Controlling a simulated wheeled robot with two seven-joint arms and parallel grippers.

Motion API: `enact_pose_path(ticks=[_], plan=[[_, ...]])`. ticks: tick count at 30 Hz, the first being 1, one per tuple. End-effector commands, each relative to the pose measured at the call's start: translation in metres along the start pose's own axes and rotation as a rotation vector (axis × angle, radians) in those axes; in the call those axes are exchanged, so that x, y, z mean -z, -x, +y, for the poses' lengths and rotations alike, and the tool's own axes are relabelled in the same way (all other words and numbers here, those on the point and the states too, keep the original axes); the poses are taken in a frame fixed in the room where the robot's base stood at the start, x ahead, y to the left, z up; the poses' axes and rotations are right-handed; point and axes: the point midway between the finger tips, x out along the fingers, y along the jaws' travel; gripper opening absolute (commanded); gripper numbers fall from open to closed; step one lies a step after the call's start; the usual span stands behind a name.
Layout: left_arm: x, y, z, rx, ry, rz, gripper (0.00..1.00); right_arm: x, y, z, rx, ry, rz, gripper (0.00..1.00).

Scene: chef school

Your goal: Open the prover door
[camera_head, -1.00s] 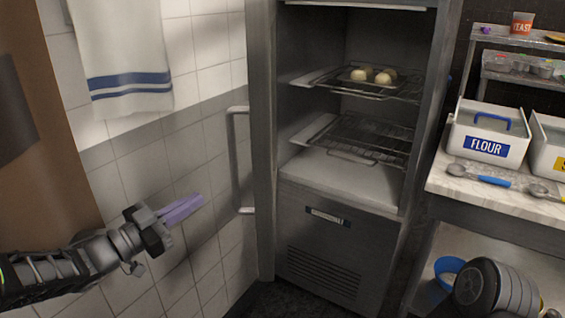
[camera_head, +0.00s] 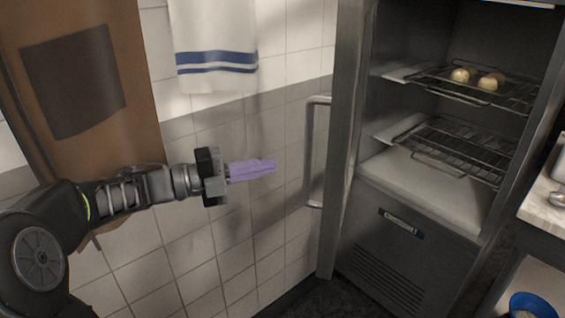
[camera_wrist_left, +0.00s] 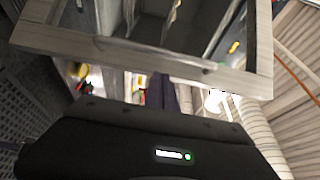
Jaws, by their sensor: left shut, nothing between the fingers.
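The prover (camera_head: 400,235) stands at the right in the head view, with its interior exposed. Its door (camera_head: 347,140) stands swung open on the left side, seen nearly edge-on. A metal bar handle (camera_head: 312,155) is on the door's left face. My left gripper (camera_head: 272,167) has its purple fingers shut and empty, pointing right, left of the handle and apart from it in the picture. In the left wrist view the purple fingers (camera_wrist_left: 161,95) show dimly, partly hidden by the wrist housing. My right gripper is not in view.
Wire racks (camera_head: 455,150) sit inside the prover, with dough balls (camera_head: 478,79) on the upper one. A striped towel (camera_head: 215,50) hangs on the tiled wall behind my left arm. A counter (camera_head: 547,200) and blue bowl (camera_head: 533,305) are at the right edge.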

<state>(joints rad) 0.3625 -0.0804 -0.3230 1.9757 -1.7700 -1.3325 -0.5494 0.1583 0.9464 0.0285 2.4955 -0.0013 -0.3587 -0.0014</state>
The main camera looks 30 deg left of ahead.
Motion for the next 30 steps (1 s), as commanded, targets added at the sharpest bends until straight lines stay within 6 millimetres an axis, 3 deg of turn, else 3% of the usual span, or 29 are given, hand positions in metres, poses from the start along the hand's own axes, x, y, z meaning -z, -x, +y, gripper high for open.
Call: enact_pose_path(ticks=[16, 21, 30], plan=[[0.001, -0.082, -0.001, 0.0, 0.002, 0.004, 0.0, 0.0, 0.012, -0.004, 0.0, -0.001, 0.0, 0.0], [0.001, -0.092, 0.0, 0.0, 0.002, 0.002, 0.0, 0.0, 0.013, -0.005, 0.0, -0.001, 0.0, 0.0], [0.001, -0.093, 0.0, 0.0, 0.002, 0.001, 0.0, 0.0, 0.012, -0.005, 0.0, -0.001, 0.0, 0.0]])
